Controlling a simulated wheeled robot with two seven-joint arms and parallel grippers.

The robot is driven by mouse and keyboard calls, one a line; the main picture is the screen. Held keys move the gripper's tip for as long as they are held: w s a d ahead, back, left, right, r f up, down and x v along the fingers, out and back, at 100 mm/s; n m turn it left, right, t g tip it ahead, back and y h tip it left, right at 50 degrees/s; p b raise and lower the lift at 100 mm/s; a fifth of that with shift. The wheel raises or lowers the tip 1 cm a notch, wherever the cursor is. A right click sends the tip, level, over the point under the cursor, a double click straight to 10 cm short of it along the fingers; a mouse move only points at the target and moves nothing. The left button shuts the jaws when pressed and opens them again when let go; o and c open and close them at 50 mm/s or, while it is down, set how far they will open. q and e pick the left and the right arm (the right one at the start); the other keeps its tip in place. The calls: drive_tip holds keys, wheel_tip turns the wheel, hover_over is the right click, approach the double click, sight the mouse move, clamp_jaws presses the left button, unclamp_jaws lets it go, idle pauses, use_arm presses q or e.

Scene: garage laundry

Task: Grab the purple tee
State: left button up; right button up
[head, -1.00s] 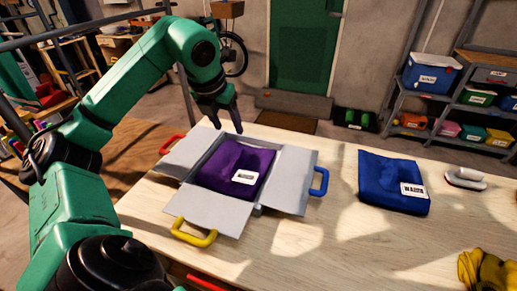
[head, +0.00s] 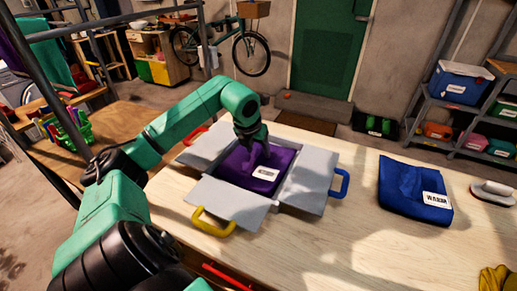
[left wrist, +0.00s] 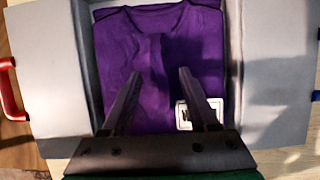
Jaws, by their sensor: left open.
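The purple tee (head: 238,172) lies folded inside an open grey folding board (head: 231,200) on the wooden table. It has a white label near its front right corner. My left gripper (head: 256,147) is over the back part of the tee, pointing down. In the left wrist view the tee (left wrist: 130,50) fills the middle, and the two fingers of my left gripper (left wrist: 155,90) stand apart over it with a fold of cloth between them. I cannot tell whether the fingertips touch the cloth. My right gripper is not in view.
The board's flaps lie spread, with red (head: 195,136), yellow (head: 212,222) and blue (head: 340,183) handles. A folded blue garment (head: 410,185) with a label lies to the right. An iron-like object (head: 492,192) and yellow cloth (head: 495,280) are at the right edge. Bare table lies between.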

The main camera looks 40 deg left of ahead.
use_arm(q)
drive_tip(key=shift+r, duration=0.1)
clamp_jaws()
idle(1.2)
